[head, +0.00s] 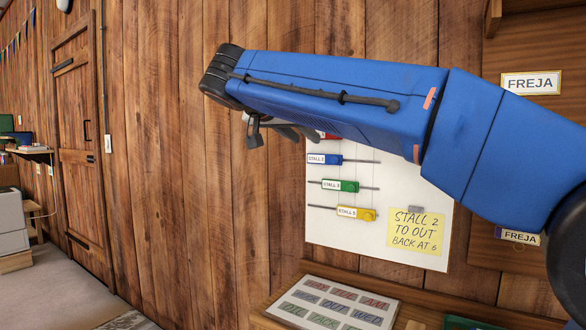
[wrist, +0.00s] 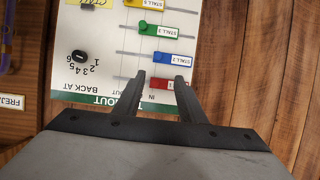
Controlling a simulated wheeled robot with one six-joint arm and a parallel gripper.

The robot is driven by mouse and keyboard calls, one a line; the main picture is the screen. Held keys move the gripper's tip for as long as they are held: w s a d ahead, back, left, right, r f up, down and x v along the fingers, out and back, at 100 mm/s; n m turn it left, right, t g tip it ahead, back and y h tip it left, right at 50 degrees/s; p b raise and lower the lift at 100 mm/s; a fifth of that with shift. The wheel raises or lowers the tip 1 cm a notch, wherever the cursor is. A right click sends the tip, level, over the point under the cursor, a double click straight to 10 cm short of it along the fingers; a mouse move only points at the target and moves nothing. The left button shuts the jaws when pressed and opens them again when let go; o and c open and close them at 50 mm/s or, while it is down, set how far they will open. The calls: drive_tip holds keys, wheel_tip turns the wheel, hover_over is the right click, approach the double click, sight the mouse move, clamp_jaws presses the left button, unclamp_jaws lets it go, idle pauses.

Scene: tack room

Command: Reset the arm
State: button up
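My gripper (wrist: 161,80) is open, with its two dark fingers apart and nothing seen held between them. The red slider (wrist: 160,83) shows beyond the fingertips in the wrist view; whether they touch it I cannot tell. In the head view my blue arm stretches leftward across the top of the white board (head: 330,240), and my gripper (head: 290,132) is partly hidden beneath it. On the board, the blue slider (head: 334,159) is at the left of its rod, the green slider (head: 349,186) nearer the middle, and the yellow slider (head: 368,214) toward the right.
A yellow note (head: 416,231) on the board reads "STALL 2 TO OUT BACK AT 6". A black knob (wrist: 80,56) sits by printed numbers. A lettered panel (head: 335,304) lies below on a wooden ledge. A FREJA plate (head: 531,83) is at right. Open floor lies left.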

drive_tip(key=s+d+f+n+g+y, duration=0.25)
drive_tip(key=s+d+f, duration=0.35)
drive_tip(key=d+f, duration=0.4)
drive_tip(key=s+d+f+n+g+y, duration=0.1)
drive_tip(key=s+d+f+n+g, duration=0.15)
drive_tip(key=s+d+f, duration=0.75)
drive_tip(key=s+f+y, duration=0.1)
drive_tip(key=s+f, duration=0.4)
drive_tip(key=f, duration=0.4)
drive_tip(key=s+d+f+n+y, duration=0.1)
drive_tip(key=s+f+y, duration=0.1)
drive_tip(key=s+f, duration=0.4)
drive_tip(key=s+d+f+n+g+y, duration=0.1)
drive_tip(key=s+f, duration=0.5)
drive_tip(key=f, duration=0.6)
drive_tip(key=shift+f, duration=0.4)
drive_tip(key=shift+y, duration=0.25)
